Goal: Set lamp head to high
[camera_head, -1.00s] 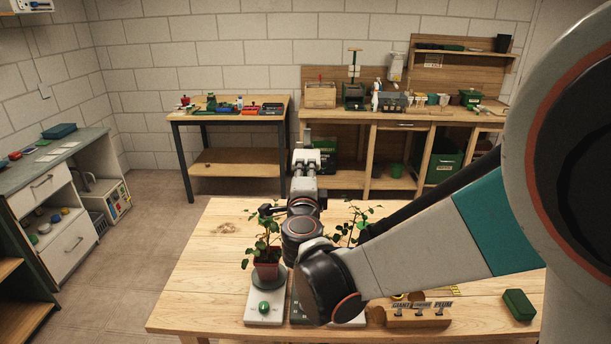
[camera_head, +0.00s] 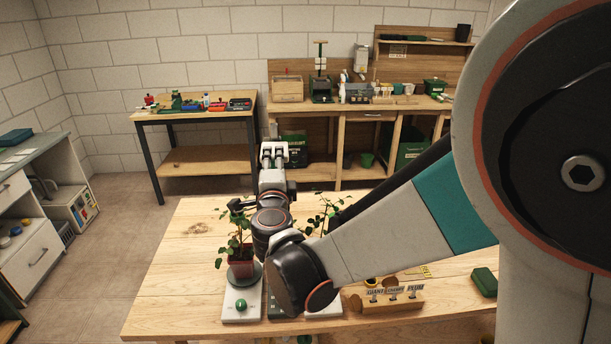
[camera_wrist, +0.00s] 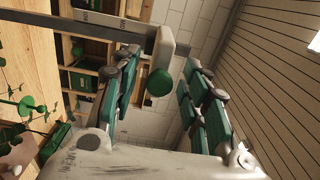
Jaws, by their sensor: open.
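My gripper (camera_head: 274,152) reaches out over the front table in the head view, its fingers pointing toward the back wall. In the wrist view its two green-padded fingers (camera_wrist: 160,105) are spread apart. A pale block with a round green knob (camera_wrist: 159,82) shows between and beyond the fingertips, at the end of a grey bar (camera_wrist: 60,25). The knob is not between the pads, and nothing is held. I cannot tell whether this block is the lamp head. I make out no lamp in the head view, where my arm hides part of the table.
A potted plant (camera_head: 240,262) stands on a white device (camera_head: 242,315) with a green button, left of my arm. Another plant (camera_head: 322,212) is behind the arm. A wooden label block (camera_head: 388,305) and a green block (camera_head: 484,282) lie right. Workbenches (camera_head: 345,110) stand along the back wall.

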